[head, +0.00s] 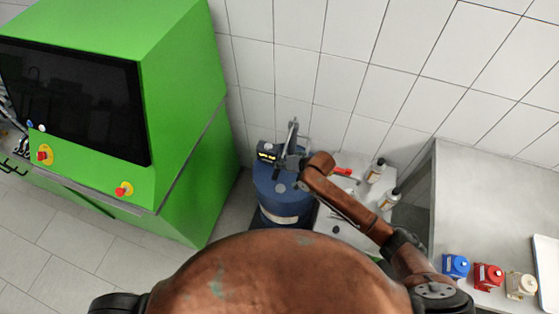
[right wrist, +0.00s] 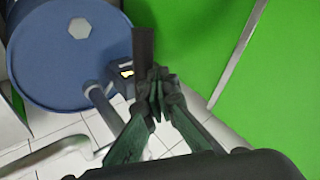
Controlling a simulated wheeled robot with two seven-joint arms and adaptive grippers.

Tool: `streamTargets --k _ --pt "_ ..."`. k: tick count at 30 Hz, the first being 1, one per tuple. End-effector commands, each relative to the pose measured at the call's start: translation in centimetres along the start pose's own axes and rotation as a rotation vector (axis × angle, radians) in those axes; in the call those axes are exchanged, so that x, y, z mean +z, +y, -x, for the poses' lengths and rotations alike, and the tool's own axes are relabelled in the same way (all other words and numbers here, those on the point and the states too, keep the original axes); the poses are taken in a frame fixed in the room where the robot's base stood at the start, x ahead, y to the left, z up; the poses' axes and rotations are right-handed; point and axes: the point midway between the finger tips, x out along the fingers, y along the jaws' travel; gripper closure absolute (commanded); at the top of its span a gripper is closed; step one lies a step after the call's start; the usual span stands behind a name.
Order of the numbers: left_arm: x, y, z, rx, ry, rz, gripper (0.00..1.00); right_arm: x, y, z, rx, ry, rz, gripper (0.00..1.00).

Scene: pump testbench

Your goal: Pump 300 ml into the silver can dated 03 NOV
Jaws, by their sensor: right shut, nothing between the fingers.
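A blue drum (head: 285,203) stands on the floor against the tiled wall, with a pump on top. The pump's dark box with a small lit yellow display (head: 268,151) sits at the drum's upper left; its digits are too small to read. My right gripper (head: 287,162) is shut and empty beside this box, above the drum. In the right wrist view the closed fingers (right wrist: 155,80) are close to the display box (right wrist: 124,72) and partly cover it; I cannot tell if they touch. I cannot make out a silver can dated 03 NOV. My left gripper is not in view.
A green machine (head: 180,80) with a dark screen and red buttons stands left. Right of the drum, a light surface carries a red-orange item (head: 342,171) and two bottles (head: 376,170). Blue (head: 456,266), red (head: 488,276) and cream (head: 521,286) containers stand on the grey counter (head: 480,190).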

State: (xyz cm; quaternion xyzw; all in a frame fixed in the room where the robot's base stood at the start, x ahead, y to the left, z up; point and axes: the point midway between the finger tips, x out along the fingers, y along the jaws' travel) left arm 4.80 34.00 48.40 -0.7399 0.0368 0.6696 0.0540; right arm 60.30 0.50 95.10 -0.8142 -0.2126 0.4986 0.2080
Motion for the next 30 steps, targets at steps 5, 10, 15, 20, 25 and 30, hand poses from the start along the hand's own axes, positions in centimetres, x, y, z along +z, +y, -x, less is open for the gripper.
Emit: streamTargets --k 5,10,15,20,25,30 --pt "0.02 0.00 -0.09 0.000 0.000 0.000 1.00 0.26 0.20 -0.22 0.001 -0.003 -0.001 1.00" --pt "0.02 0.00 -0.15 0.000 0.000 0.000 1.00 0.36 0.30 -0.35 0.002 -0.003 -0.001 1.00" --pt "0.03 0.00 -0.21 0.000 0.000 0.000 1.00 0.46 0.40 -0.49 0.002 -0.003 -0.001 1.00" --pt "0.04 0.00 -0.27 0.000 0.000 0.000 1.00 0.55 0.49 -0.61 0.002 -0.003 -0.001 1.00" --pt "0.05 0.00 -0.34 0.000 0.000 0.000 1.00 0.65 0.59 -0.75 0.002 -0.003 -0.001 1.00" --pt "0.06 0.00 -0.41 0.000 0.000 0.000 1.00 0.75 0.68 -0.88 0.002 -0.003 -0.001 1.00"
